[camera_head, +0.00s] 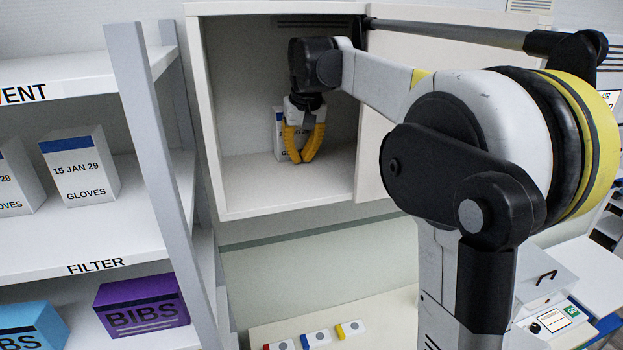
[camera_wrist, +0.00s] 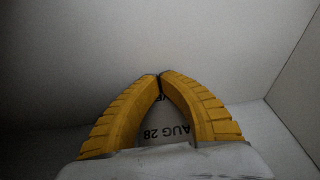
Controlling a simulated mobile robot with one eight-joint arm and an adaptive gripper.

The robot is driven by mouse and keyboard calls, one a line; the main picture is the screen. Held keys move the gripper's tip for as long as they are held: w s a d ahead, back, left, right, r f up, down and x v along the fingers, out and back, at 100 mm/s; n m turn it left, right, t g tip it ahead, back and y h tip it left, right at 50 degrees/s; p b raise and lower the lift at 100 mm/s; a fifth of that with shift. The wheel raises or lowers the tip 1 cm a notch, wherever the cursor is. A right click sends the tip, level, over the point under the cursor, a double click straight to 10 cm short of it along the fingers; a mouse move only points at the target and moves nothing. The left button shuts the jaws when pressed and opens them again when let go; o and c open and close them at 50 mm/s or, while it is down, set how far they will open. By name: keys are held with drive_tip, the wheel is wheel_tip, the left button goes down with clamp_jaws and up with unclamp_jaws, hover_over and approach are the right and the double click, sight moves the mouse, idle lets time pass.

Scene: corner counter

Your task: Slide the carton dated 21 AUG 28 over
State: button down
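The carton (camera_head: 279,125) is white with a blue top band and stands in the open wall cabinet (camera_head: 240,190). In the head view it is mostly hidden behind my gripper (camera_head: 303,158), and only part of its date shows. In the wrist view the carton (camera_wrist: 163,130) shows between and beyond the yellow fingers, with "AUG 28" upside down; the day number is hidden. My gripper (camera_wrist: 160,76) has its fingertips together and nothing between them. It points down just in front of the carton's printed face. I cannot tell whether it touches.
The cabinet door (camera_head: 400,60) is open to the right, behind my arm. The cabinet floor right of the carton looks clear. A shelf rack on the left holds a glove carton dated 15 JAN 29 (camera_head: 80,165), another glove carton (camera_head: 15,180) and BIBS boxes (camera_head: 142,305).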

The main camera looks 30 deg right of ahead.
drive_tip(key=shift+r, duration=0.1)
drive_tip(key=shift+s+r, duration=0.1)
drive_tip(key=shift+r, duration=0.2)
drive_tip(key=shift+s+a+r, duration=0.1)
drive_tip(key=shift+s+r, duration=0.25)
drive_tip(key=shift+r, duration=0.2)
drive_tip(key=shift+s+a+r, duration=0.1)
drive_tip(key=shift+s+r, duration=0.25)
drive_tip(key=shift+r, duration=0.2)
drive_tip(key=s, duration=0.3)
drive_tip(key=s+a, duration=0.1)
drive_tip(key=s, duration=0.5)
drive_tip(key=shift+s+a, duration=0.25)
drive_tip(key=shift+a, duration=0.15)
drive_tip(key=shift+s+a, duration=0.15)
drive_tip(key=shift+s, duration=0.65)
drive_tip(key=shift+s+f, duration=0.1)
drive_tip(key=shift+f, duration=0.05)
